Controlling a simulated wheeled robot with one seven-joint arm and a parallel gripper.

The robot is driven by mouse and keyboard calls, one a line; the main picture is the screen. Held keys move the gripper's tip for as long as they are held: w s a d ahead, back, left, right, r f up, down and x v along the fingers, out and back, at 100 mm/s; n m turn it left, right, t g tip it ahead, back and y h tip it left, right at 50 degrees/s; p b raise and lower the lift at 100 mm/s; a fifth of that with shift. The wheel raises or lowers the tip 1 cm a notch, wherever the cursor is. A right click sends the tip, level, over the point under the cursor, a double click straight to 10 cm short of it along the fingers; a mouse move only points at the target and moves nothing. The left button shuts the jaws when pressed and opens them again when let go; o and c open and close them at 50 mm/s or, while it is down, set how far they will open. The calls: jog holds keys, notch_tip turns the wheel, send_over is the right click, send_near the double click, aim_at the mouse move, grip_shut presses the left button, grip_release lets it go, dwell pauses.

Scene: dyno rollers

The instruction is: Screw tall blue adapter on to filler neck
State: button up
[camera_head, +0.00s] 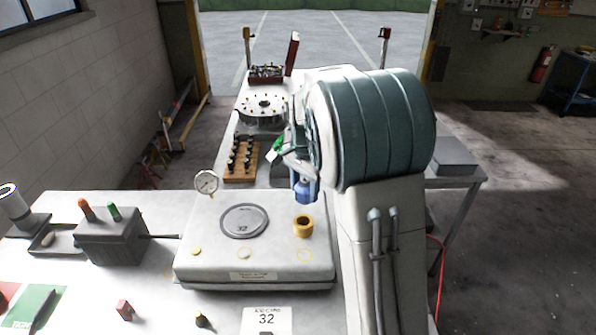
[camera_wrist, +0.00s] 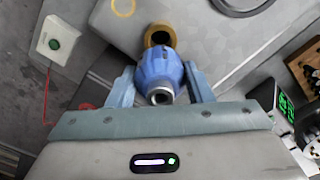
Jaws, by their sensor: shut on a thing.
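The tall blue adapter (camera_head: 305,189) is held upright between the fingers of my gripper (camera_head: 303,180), which is shut on it. In the wrist view the blue adapter (camera_wrist: 160,72) sits between the two fingers of my gripper (camera_wrist: 160,82). The yellow filler neck (camera_head: 303,226) stands on the right part of the light grey tank (camera_head: 210,262). The adapter is above the neck with a visible gap in the head view. In the wrist view the neck (camera_wrist: 160,33) shows just past the adapter's far end and is partly hidden by it.
A pressure gauge (camera_head: 206,183) stands at the tank's back left edge. A wooden rack (camera_head: 241,160) with dark fittings stands behind. A grey box with orange and green knobs (camera_head: 110,236) is at left.

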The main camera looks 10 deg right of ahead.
jog(key=shift+w, duration=0.15)
jog(key=shift+s+a+f+b, duration=0.15)
jog(key=shift+s+f+b, duration=0.05)
jog(key=shift+f+b, duration=2.3)
jog(key=shift+f, duration=0.75)
jog(key=shift+f+b, duration=0.3)
jog(key=shift+f, duration=0.45)
